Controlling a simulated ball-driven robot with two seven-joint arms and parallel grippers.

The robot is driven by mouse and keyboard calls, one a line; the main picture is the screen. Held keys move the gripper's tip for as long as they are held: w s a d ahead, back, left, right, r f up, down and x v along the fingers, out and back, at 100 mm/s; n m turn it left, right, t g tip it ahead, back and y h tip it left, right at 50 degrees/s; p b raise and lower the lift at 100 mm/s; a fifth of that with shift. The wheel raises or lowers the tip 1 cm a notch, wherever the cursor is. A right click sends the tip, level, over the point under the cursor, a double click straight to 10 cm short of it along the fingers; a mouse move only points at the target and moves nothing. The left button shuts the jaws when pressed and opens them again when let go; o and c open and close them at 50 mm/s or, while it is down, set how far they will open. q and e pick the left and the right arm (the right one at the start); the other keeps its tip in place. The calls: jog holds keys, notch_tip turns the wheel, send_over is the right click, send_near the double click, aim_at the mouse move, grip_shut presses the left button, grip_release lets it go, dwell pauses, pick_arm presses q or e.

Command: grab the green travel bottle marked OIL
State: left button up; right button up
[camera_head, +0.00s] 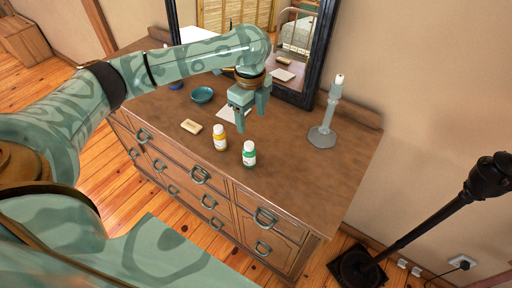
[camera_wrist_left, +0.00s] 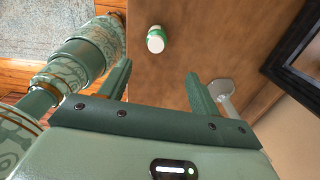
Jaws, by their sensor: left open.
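The green bottle (camera_head: 249,154) with a white cap and white label stands upright on the dresser top, near its front edge. Its label is too small to read. The left wrist view shows the bottle (camera_wrist_left: 156,40) from above, beyond the fingertips and roughly in line with the gap between them. My left gripper (camera_head: 251,121) is open and empty, above and behind the bottle, with the fingers pointing down. A similar yellow bottle (camera_head: 220,138) with a white cap stands just left of the green one. My right gripper is not in view.
The wooden dresser (camera_head: 310,180) also holds a soap-like bar (camera_head: 191,127), a teal bowl (camera_head: 202,95), a white paper (camera_head: 229,114) and a grey candlestick (camera_head: 322,137). A dark-framed mirror (camera_head: 313,60) stands behind. The dresser's right part is mostly clear. A black stand (camera_head: 420,235) is on the floor at right.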

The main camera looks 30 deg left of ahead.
aim_at(251, 144)
pick_arm(q)
jog(key=f+b, duration=0.1)
jog(key=f, duration=0.3)
jog(key=f+b, duration=0.2)
jog(key=f, duration=0.3)
jog(key=shift+s+f, duration=0.2)
jog(key=shift+f, duration=0.55)
jog(key=f, duration=0.1)
jog(key=f+b, duration=0.1)
jog(key=f, duration=0.1)
jog(key=f+b, duration=0.1)
jog(key=f, duration=0.1)
jog(key=shift+s+a, duration=0.15)
jog(key=shift+a, duration=0.1)
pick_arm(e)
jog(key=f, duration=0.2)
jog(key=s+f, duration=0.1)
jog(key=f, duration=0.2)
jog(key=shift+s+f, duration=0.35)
pick_arm(q)
jog(key=c, duration=1.1)
